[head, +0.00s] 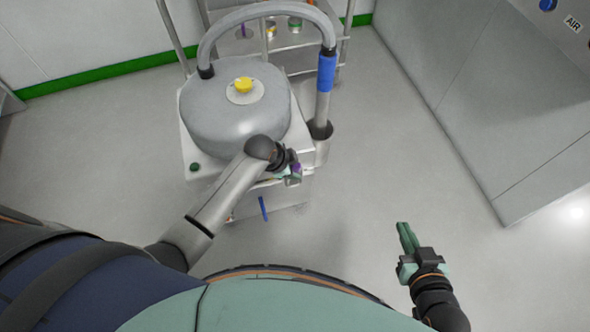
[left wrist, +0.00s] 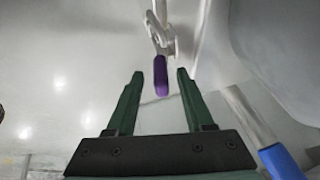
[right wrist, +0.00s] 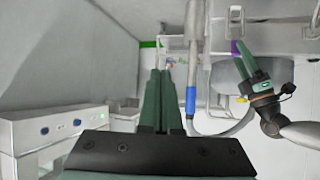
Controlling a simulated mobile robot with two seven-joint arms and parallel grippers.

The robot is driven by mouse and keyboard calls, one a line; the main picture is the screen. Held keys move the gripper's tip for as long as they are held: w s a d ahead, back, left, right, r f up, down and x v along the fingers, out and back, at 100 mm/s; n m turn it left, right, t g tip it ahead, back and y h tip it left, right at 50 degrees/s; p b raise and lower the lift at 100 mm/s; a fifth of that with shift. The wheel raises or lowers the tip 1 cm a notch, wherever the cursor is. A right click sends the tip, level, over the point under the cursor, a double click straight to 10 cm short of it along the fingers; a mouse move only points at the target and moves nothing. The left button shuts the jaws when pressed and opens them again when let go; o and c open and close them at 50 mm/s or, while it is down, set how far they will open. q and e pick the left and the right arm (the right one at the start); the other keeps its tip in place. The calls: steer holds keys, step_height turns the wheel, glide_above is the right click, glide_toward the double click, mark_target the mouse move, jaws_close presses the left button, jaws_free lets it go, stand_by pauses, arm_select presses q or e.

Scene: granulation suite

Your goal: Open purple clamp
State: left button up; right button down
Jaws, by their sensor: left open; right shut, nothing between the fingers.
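The purple clamp handle (left wrist: 160,78) shows in the left wrist view as a short purple grip on a metal lever. It lies between the two fingertips of my left gripper in the picture, with a visible gap on both sides; whether it is within the fingers' reach in depth is hard to tell. In the head view a small bit of purple (head: 296,167) shows at my left gripper (head: 292,174), at the vessel's right front side. My left gripper is open. My right gripper (head: 404,237) is shut and empty, well away to the right over bare floor.
A grey rounded vessel (head: 225,115) with a yellow knob (head: 243,85) stands on a cart. A grey hose (head: 265,10) with a blue sleeve (head: 327,72) arches over it. A blue handle (head: 263,208) hangs below. The floor at right is clear up to a wall cabinet (head: 500,90).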

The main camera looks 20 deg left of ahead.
arm_select(q)
steer(key=shift+b+x, duration=0.35)
steer(key=shift+x, duration=0.55)
arm_select(e)
steer(key=w+r+t, duration=0.2)
steer(key=w+r, duration=0.1)
steer(key=r, duration=0.2)
steer(key=shift+r+n+t+y, duration=0.2)
steer(key=shift+n+t+y, duration=0.1)
arm_select(q)
steer(key=shift+c, duration=0.2)
jaws_close()
